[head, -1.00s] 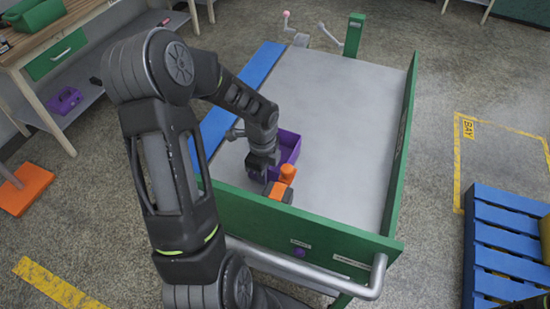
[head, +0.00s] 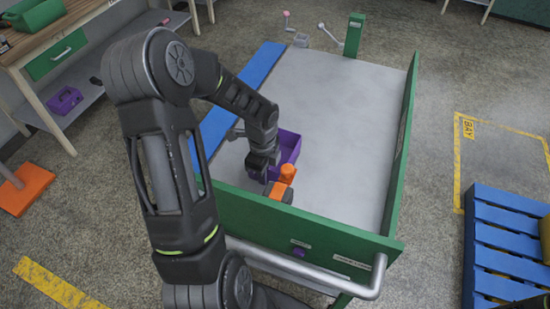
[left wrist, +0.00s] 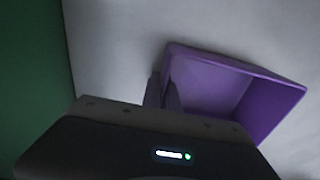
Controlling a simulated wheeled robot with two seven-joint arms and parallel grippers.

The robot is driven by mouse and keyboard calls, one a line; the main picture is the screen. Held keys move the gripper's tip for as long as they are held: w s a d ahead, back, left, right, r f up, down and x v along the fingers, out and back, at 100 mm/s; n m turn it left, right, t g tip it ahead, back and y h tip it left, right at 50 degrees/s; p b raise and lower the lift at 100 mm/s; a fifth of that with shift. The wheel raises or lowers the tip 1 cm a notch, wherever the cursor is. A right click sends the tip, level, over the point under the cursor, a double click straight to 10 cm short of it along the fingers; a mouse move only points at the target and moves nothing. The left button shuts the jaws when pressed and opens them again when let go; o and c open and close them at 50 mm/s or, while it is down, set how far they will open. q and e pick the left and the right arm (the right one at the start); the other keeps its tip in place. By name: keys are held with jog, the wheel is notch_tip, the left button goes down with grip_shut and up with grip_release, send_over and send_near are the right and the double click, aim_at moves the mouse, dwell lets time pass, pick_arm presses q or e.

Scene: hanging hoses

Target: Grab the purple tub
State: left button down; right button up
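The purple tub (head: 289,150) is an open box on the grey bed of the green-sided cart, near its front left part. My left gripper (left wrist: 163,86) reaches down at the tub's near left side. In the left wrist view the tub (left wrist: 262,112) shows with its open top, and one finger is inside its wall and one outside, close together on the wall. In the head view my wrist hides the fingertips and part of the tub.
An orange object (head: 280,187) with a round upright part stands beside the tub by the cart's green front wall (head: 300,235). A blue strip (head: 235,100) runs along the left side. The bed's right side is clear. A blue pallet (head: 505,240) lies at right.

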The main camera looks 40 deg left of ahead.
pick_arm(q)
jog(key=shift+r, duration=0.1)
notch_tip(320, 180, up, 10)
jog(key=shift+f+b, duration=0.1)
jog(key=shift+b, duration=0.25)
jog(key=shift+w, duration=0.1)
dwell(0.7)
